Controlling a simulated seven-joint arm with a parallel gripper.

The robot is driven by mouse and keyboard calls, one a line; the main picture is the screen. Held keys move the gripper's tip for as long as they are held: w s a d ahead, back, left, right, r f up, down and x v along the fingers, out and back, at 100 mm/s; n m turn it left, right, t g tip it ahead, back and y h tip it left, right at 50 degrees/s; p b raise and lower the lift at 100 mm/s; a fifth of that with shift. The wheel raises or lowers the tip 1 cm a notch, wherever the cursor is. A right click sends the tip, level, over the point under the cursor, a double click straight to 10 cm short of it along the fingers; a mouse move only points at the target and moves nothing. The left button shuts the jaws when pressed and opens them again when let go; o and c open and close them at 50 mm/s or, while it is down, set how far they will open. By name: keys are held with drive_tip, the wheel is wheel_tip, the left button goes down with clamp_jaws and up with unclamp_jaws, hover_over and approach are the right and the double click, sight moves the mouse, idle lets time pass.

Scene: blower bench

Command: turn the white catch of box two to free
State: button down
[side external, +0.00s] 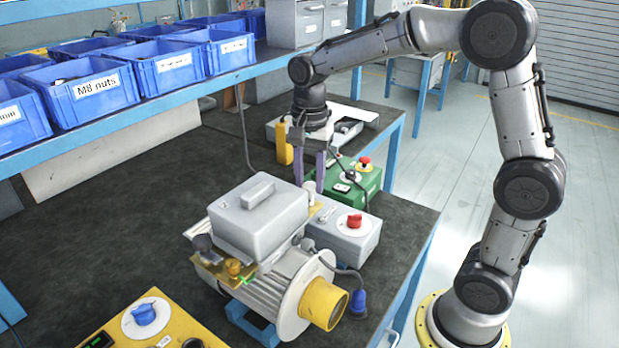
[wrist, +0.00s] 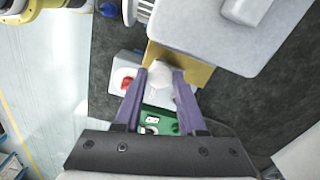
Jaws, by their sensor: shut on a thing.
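The white catch (side external: 309,188) is a small pale knob at the back corner of the grey box (side external: 258,215) on the blower. In the wrist view the catch (wrist: 160,76) sits by a yellow-brown plate (wrist: 190,68) beside the grey box. My gripper (side external: 310,183) points down with its two purple fingers, one on each side of the catch. In the wrist view the gripper (wrist: 161,82) is shut on it.
A grey control box with a red knob (side external: 354,221) stands close right of the gripper. A green box with a red button (side external: 364,164) is behind it. The yellow-ended blower (side external: 300,298) is in front. The dark bench (side external: 130,230) is clear at left.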

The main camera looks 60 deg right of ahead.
sight(310, 185)
drive_tip(key=c, duration=0.8)
unclamp_jaws()
drive_tip(key=shift+o, duration=0.2)
drive_tip(key=shift+r, duration=0.1)
wheel_tip(310, 185, up, 14)
